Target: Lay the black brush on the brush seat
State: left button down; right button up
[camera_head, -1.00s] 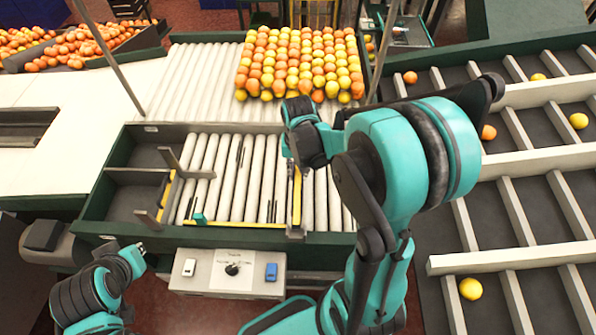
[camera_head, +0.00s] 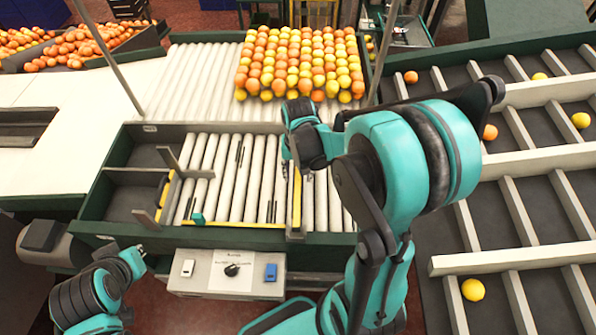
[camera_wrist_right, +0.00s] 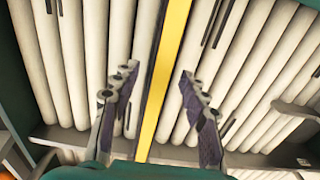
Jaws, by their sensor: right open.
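My right gripper (camera_head: 297,168) hangs over the roller bed, above its right part. In the right wrist view its two fingers (camera_wrist_right: 160,100) are spread apart with nothing between them. A yellow strip (camera_wrist_right: 165,75) runs below the gap, and it also shows in the head view (camera_head: 297,203). I cannot make out the black brush or the brush seat for certain; thin dark marks (camera_head: 270,211) lie among the rollers. My left gripper (camera_head: 140,250) is low at the left, in front of the green frame, too small to tell its opening.
White rollers (camera_head: 225,180) fill the green-framed bed. A small teal block (camera_head: 197,219) sits at its front edge. A control box (camera_head: 232,270) is in front. Oranges and yellow fruit (camera_head: 300,62) are massed behind. Divided lanes (camera_head: 520,205) with a few fruits lie right.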

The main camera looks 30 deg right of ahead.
notch_tip(320, 180, up, 12)
dwell(0.5)
